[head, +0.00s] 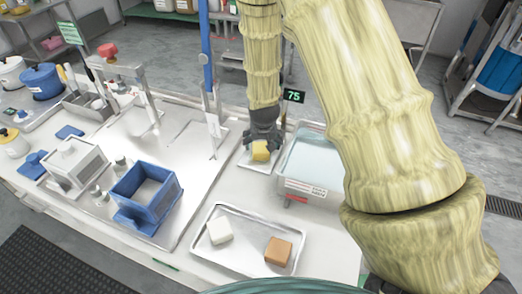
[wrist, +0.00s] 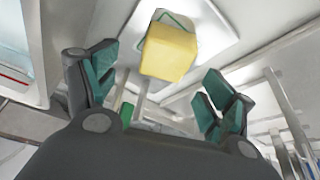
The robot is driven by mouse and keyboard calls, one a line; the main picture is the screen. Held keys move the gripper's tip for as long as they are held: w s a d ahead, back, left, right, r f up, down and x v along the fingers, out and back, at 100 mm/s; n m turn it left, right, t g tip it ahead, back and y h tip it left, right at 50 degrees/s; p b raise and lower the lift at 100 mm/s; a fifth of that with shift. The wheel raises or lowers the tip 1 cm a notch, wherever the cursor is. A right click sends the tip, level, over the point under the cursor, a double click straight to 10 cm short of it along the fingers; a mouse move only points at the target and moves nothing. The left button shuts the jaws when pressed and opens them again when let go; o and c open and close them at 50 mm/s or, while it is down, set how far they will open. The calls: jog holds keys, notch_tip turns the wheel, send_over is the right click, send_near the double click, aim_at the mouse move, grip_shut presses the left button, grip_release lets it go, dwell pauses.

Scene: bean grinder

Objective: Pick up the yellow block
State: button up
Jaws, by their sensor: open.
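The yellow block (head: 260,150) sits on a small pale plate (head: 247,161), beside the left wall of a clear bin. In the wrist view the yellow block (wrist: 168,52) lies ahead of the fingers, near the top middle, on the pale plate (wrist: 222,30). My gripper (head: 262,138) is over the block in the head view and hides part of it. In the wrist view my gripper (wrist: 160,92) has its two green-padded fingers spread wide with nothing between them. The block appears beyond the fingertips; the exact gap cannot be told.
A clear bin (head: 308,165) stands close on the right of the block. A metal tray (head: 247,247) in front holds a white block (head: 220,231) and a brown block (head: 278,251). A blue box (head: 147,196) and a tall blue-handled post (head: 207,60) stand to the left.

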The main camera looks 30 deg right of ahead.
aim_at(261, 147)
jog(key=shift+w+a+f+p, duration=0.1)
jog(key=shift+w+f+p, duration=0.15)
jog(key=shift+f, duration=0.3)
jog(key=shift+w+f+p, duration=0.1)
jog(key=shift+f+p, duration=0.2)
jog(key=shift+f, duration=0.25)
jog(key=shift+x, duration=1.2)
jog(key=shift+s, duration=0.1)
jog(key=c, duration=1.2)
jog(key=shift+c, duration=0.5)
jog(key=shift+r, duration=0.15)
